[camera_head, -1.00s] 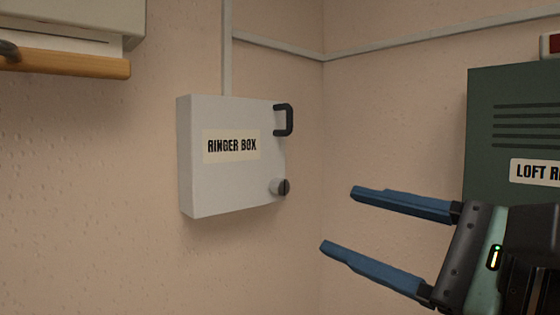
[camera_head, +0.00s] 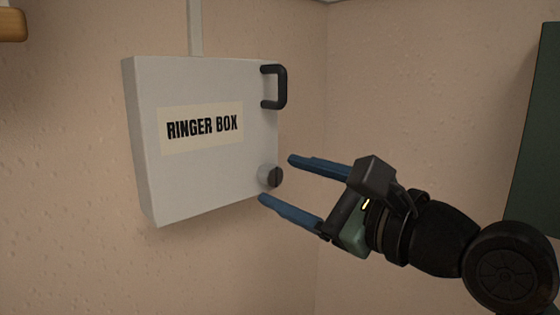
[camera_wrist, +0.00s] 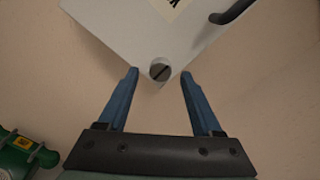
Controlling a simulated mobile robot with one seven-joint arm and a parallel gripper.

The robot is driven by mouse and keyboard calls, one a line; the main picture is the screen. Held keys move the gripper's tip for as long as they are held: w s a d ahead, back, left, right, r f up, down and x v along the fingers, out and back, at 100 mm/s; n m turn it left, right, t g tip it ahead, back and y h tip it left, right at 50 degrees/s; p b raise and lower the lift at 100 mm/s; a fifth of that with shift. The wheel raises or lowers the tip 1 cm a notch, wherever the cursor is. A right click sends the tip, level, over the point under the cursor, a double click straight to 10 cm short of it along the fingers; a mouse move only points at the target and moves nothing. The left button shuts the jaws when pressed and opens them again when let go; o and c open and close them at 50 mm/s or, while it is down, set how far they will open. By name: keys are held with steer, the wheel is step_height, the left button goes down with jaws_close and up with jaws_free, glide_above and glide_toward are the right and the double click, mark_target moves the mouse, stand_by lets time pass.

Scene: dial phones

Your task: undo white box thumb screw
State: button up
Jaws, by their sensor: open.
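The white box (camera_head: 190,185), labelled "RINGER BOX", is fixed to the wall left of centre in the head view, its door closed. Its thumb screw (camera_head: 270,176) is a round knob with a dark slotted face at the lower right of the door. In the wrist view the thumb screw (camera_wrist: 160,70) lies just beyond the fingertips, roughly between them. My gripper (camera_head: 277,179) is open and empty, its blue fingers pointing at the screw. In the wrist view both fingers (camera_wrist: 159,72) are apart and no contact with the screw shows.
A black handle (camera_head: 275,87) sticks out at the box's upper right, above the screw. A dark green cabinet (camera_head: 540,140) stands at the right edge. A wooden rail end (camera_head: 12,25) is at upper left. A green object (camera_wrist: 25,152) shows at lower left in the wrist view.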

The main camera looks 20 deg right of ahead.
steer(key=shift+w+a+r, duration=0.2)
steer(key=shift+w+a, duration=0.15)
steer(key=shift+w, duration=0.35)
steer(key=shift+w+f+p, duration=0.2)
steer(key=shift+w+p, duration=0.1)
steer(key=shift+w, duration=0.15)
steer(key=shift+s, duration=0.15)
steer(key=c, duration=0.4)
jaws_close()
